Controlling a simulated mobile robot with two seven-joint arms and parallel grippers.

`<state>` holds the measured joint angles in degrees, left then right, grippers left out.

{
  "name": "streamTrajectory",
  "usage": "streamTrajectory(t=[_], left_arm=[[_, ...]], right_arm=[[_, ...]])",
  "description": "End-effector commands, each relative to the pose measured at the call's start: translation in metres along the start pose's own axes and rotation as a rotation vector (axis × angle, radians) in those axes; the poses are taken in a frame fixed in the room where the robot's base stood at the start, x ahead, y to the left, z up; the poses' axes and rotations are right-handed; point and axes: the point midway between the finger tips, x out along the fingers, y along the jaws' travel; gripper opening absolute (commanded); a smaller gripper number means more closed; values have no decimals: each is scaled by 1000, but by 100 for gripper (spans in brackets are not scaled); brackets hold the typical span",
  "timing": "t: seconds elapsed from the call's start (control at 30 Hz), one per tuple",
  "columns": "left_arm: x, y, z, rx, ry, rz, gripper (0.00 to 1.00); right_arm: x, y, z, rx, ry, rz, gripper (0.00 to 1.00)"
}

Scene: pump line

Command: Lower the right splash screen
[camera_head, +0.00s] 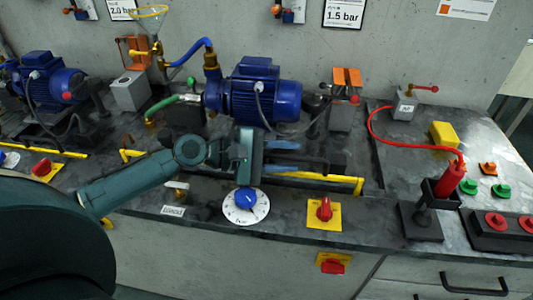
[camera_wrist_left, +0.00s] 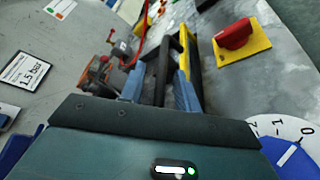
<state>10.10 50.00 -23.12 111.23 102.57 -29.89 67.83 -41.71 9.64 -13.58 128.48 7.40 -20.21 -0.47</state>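A yellow bar (camera_head: 325,182), seemingly the edge of the right splash screen, runs along the bench in front of the right blue pump, with dark bars beside it. No clear panel stands out, so I cannot tell whether the screen is up or down. My left gripper (camera_head: 298,157) points right, its blue fingers apart, over the left part of this bar. In the left wrist view, a black bar (camera_wrist_left: 160,75) shows between the fingers (camera_wrist_left: 160,90), and the yellow edge (camera_wrist_left: 185,58) passes by the right finger. I cannot tell whether they touch. My right gripper is out of view.
The blue pump motor (camera_head: 265,95) stands behind the gripper. A white dial with a blue knob (camera_head: 245,203) and a red switch on yellow (camera_head: 324,212) are in front. A red hand pump (camera_head: 450,180) and red hose are at right.

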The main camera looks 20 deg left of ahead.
Motion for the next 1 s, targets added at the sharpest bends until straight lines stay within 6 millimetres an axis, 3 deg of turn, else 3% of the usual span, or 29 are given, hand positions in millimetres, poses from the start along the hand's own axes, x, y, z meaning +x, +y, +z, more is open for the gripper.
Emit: streamTrajectory(t=[0.6, 0.8, 1.0], left_arm=[[-100, -2, 0, -2, 1, -4, 32], [-119, -1, 0, -2, -1, -1, 32], [-127, 0, 0, 0, 0, -1, 32]], right_arm=[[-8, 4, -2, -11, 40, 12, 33], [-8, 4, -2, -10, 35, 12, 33], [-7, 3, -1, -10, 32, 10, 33]])
